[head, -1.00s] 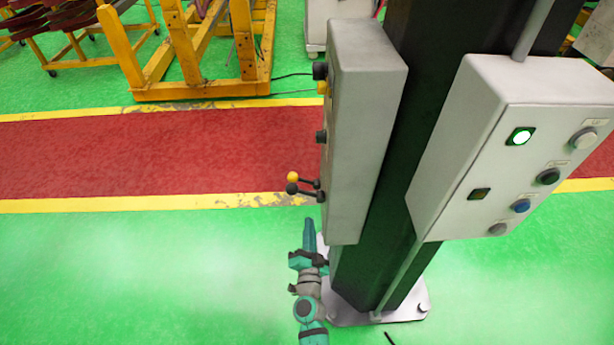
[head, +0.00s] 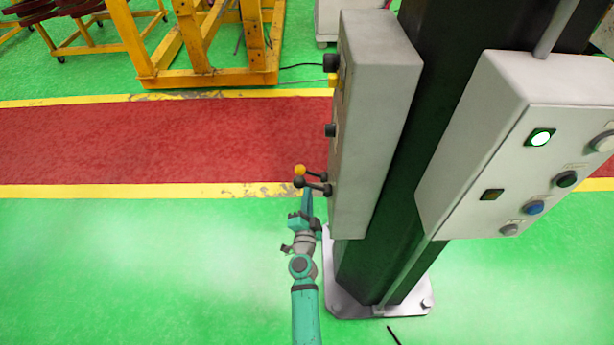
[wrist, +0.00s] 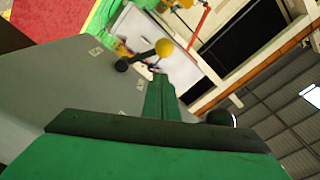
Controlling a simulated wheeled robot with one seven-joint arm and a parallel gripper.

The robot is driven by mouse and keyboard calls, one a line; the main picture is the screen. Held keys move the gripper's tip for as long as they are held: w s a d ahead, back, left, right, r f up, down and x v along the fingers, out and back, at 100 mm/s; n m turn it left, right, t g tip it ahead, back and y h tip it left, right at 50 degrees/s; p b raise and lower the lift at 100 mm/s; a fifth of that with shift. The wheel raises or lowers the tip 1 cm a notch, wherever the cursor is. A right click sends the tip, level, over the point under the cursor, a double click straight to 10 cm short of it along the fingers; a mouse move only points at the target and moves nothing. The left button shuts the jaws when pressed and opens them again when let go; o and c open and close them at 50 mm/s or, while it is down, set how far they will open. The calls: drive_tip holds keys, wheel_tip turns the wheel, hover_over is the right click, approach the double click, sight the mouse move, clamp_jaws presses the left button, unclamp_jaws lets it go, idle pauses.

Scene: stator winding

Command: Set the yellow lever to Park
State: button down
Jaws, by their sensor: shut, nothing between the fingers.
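The yellow lever (head: 300,170) is a ball-tipped lever on the left-facing side of the grey control box (head: 375,130). A black-knobbed lever (head: 299,183) sits just below it. My gripper (head: 307,198) is shut and empty, just below the two levers in the head view. In the wrist view the yellow knob (wrist: 164,48) and the black knob (wrist: 122,65) show beyond the fingertips (wrist: 158,82). The fingertips are close to the yellow lever's stem; I cannot tell whether they touch it. The labels beside the levers are too small to read.
A dark column (head: 400,190) carries the grey box and a second box (head: 530,150) with buttons and a lit green lamp. The column's base plate (head: 350,300) is on the green floor. Open floor lies to the left, with yellow frames (head: 205,75) behind.

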sight(311, 173)
drive_tip(key=w, duration=0.7)
drive_tip(key=shift+w+r, duration=0.15)
drive_tip(key=shift+w, duration=0.1)
idle(0.3)
drive_tip(key=shift+w, duration=0.2)
